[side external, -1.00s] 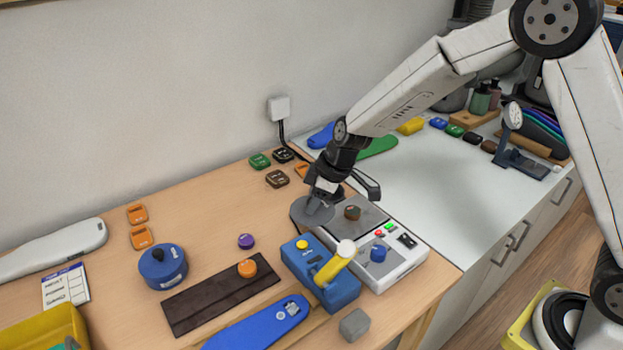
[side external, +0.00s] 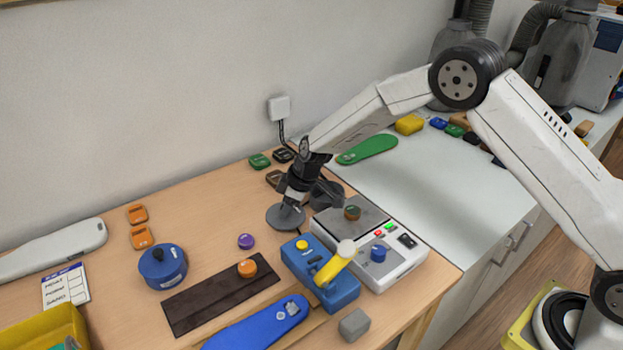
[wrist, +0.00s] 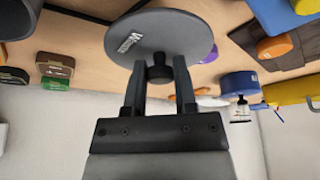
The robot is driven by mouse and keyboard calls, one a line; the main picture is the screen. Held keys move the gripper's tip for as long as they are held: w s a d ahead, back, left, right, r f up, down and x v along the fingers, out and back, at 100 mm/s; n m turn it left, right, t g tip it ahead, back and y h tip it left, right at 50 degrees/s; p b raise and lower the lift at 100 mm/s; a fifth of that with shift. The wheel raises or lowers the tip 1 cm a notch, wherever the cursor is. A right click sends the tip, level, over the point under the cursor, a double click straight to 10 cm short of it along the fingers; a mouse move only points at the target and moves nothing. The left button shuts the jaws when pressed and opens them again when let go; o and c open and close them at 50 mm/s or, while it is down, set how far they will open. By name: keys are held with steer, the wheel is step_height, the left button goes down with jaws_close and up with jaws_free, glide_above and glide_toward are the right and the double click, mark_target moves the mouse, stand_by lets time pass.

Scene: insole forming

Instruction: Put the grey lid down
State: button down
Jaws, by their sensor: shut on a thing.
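The grey lid (side external: 285,218) is a flat round disc with a dark knob. My gripper (side external: 291,201) is above it, shut on the knob. In the wrist view the lid (wrist: 180,30) hangs off my two fingers (wrist: 160,75), with a small label on its face. The lid is over the bare wood, left of the hot plate unit, nearly level and at or just above the table. I cannot tell whether it touches the wood.
The white unit with a grey plate (side external: 340,224) is to the right. A blue block with a yellow lever (side external: 320,275) stands in front. A purple knob (side external: 246,241) and dark brown strip (side external: 205,305) lie left. A dark object (side external: 326,192) is partly hidden behind my gripper.

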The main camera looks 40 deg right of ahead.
steer(key=shift+w+a+f, duration=0.1)
steer(key=shift+w+f, duration=0.2)
steer(key=shift+f, duration=1.5)
steer(key=shift+f, duration=0.15)
steer(key=shift+c, duration=2)
jaws_free()
steer(key=v, duration=1.2)
